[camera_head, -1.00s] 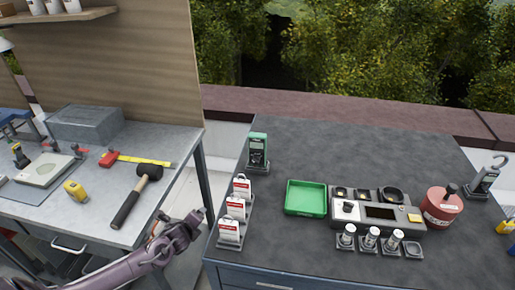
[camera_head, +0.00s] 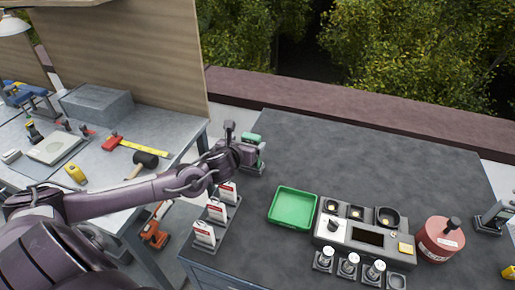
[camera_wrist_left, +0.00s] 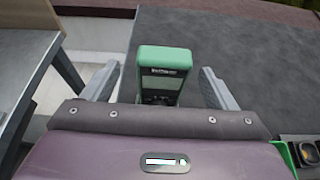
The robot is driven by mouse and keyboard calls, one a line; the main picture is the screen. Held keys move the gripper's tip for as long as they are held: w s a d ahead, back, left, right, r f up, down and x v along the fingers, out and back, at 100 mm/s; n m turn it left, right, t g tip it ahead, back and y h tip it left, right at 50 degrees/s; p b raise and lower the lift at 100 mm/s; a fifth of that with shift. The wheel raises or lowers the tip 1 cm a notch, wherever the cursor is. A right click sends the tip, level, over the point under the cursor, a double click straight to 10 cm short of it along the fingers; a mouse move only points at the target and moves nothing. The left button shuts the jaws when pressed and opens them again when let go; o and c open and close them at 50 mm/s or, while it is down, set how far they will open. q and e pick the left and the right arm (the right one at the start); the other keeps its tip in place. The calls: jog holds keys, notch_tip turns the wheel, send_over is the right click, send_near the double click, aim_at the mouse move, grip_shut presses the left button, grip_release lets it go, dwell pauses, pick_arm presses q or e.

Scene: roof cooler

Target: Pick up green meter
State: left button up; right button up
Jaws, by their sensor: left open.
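The green meter (camera_head: 253,139) stands upright at the back left of the dark table in the head view, mostly hidden behind my left gripper (camera_head: 245,143). In the left wrist view the meter (camera_wrist_left: 163,72), with its green top and dark front, shows between the two grey fingers of my left gripper (camera_wrist_left: 160,85). The fingers are open, one on each side of it, with a gap to the meter on both sides. My right gripper is not in view.
A rack of red and white tags (camera_head: 210,224) stands in front of the meter. A green tray (camera_head: 293,208) and a grey test station (camera_head: 365,236) are to the right. A workbench (camera_head: 186,138) with tools is at left. The table's back area is clear.

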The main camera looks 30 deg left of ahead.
pick_arm(q)
jog(key=shift+w+a, duration=0.25)
jog(key=shift+w, duration=0.05)
jog(key=shift+w+f+p, duration=0.3)
jog(key=shift+w+p, duration=0.3)
jog(key=shift+w, duration=0.05)
jog(key=x, duration=0.3)
jog(key=shift+w+d+f+p, duration=0.15)
jog(key=shift+w+f+p, duration=0.1)
jog(key=shift+p, duration=0.1)
jog(key=shift+c, duration=0.4)
jog(key=c, duration=0.5)
jog(key=shift+r, duration=0.1)
jog(key=c, duration=0.7)
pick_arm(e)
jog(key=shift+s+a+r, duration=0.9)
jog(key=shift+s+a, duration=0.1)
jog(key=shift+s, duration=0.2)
